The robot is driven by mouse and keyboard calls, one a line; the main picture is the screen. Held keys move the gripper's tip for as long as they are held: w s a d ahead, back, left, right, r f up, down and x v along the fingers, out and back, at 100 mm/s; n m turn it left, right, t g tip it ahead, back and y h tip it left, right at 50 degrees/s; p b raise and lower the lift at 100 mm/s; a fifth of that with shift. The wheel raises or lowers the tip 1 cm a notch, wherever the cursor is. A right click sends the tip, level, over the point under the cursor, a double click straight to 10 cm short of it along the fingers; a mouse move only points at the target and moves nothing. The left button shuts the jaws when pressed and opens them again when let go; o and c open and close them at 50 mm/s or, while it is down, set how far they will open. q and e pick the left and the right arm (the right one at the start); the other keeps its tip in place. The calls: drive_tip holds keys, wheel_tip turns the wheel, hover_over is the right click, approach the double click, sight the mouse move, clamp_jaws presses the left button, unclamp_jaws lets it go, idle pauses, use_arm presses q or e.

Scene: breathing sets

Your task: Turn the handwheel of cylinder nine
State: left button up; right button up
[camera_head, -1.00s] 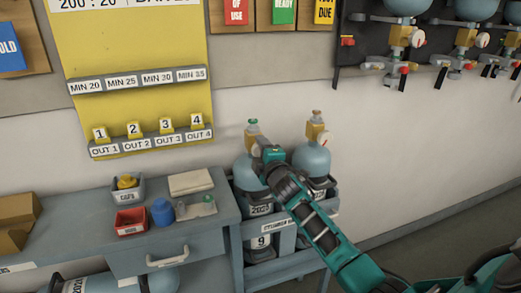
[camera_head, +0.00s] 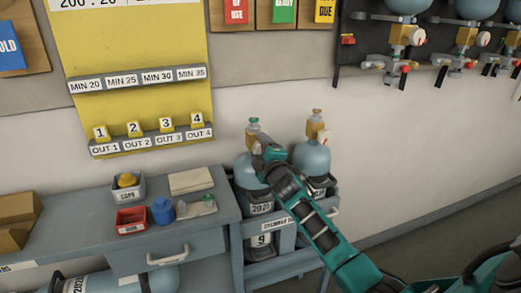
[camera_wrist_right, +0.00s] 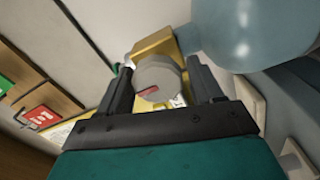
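Cylinder nine (camera_head: 245,172) is a pale blue bottle in the left slot of a grey rack, with a "9" label low on its front. Its green handwheel (camera_head: 253,122) tops a brass valve, partly hidden by my right gripper (camera_head: 265,150). In the right wrist view, my right gripper (camera_wrist_right: 160,80) has its fingers apart, on either side of a round grey gauge (camera_wrist_right: 158,77) with a red mark. The gauge sits against a brass block (camera_wrist_right: 153,44) beside a blue bottle (camera_wrist_right: 245,30). I cannot tell whether the fingers touch it. My left gripper is out of view.
A second blue cylinder (camera_head: 312,158) stands close to the right in the rack (camera_head: 285,270). The wall is close behind the cylinders.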

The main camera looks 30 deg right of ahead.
drive_tip(key=shift+o, duration=0.8)
drive_tip(key=shift+r, duration=0.1)
drive_tip(key=v, duration=1.3)
drive_tip(key=shift+d, duration=0.1)
drive_tip(key=s+a+f+m+g+y, duration=0.6)
drive_tip(key=s+a+f+m, duration=0.3)
drive_tip(key=s+a+f, duration=0.9)
wheel_tip(320, 180, down, 4)
drive_tip(key=shift+s+a+f+m+g+y, duration=0.2)
drive_tip(key=shift+s+a+m+g+y, duration=0.1)
drive_tip(key=shift+s, duration=0.8)
drive_tip(key=shift+d, duration=0.1)
